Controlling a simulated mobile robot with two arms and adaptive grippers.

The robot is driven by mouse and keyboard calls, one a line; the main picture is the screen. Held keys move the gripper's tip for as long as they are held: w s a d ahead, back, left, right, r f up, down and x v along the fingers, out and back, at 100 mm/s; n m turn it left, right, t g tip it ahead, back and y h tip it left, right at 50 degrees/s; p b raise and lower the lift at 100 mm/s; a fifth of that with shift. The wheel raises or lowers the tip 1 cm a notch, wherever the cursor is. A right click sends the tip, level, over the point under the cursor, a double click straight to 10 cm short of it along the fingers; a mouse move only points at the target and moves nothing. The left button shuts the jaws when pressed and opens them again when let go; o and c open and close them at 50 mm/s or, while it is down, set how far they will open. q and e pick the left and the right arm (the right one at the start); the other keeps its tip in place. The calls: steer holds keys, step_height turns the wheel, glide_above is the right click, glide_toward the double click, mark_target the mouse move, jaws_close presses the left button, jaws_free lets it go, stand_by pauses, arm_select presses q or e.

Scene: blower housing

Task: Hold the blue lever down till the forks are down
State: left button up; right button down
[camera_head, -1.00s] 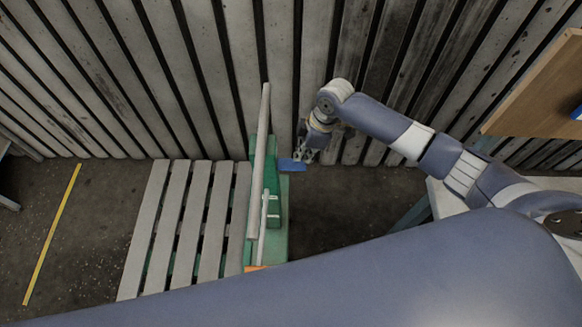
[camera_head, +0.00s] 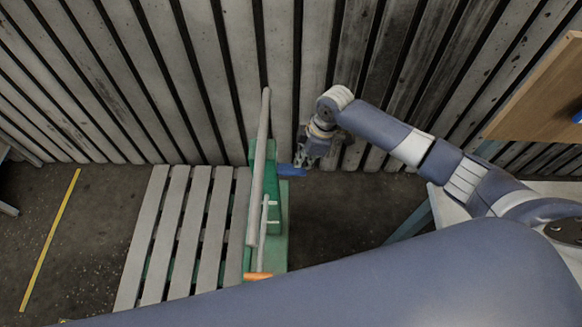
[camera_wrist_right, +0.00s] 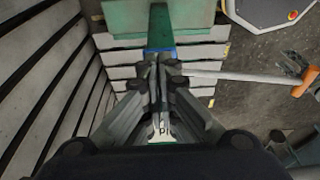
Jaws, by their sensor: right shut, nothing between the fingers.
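The blue lever (camera_head: 290,170) sticks out to the right from the green pallet truck (camera_head: 279,225). My right gripper (camera_head: 303,162) is shut and empty at the lever's outer end, against or very close to it. In the right wrist view a strip of the blue lever (camera_wrist_right: 160,50) shows just beyond my shut fingertips (camera_wrist_right: 160,66), largely covered by them. I cannot tell whether they press on it. The forks are hidden, so their height cannot be seen. My left gripper is not in view.
A slatted pallet (camera_head: 172,235) stands left of the green body. A long grey bar (camera_head: 260,165) rises along the truck, with an orange grip (camera_head: 258,276) near its foot. A slatted wall (camera_head: 200,80) closes the back. A table (camera_head: 450,207) stands at right. Floor between is clear.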

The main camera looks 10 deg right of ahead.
mark_target(303, 170)
stand_by(0.4)
step_height(303, 170, down, 5)
steer(key=b, duration=0.3)
steer(key=shift+s+r, duration=0.1)
steer(key=shift+r, duration=0.15)
stand_by(0.4)
stand_by(0.6)
steer(key=p+v, duration=0.2)
steer(key=a+p+v, duration=0.1)
steer(key=p+v, duration=0.1)
steer(key=p, duration=0.1)
steer(key=shift+r, duration=0.35)
steer(key=shift+w+f, duration=0.1)
steer(key=shift+w, duration=0.15)
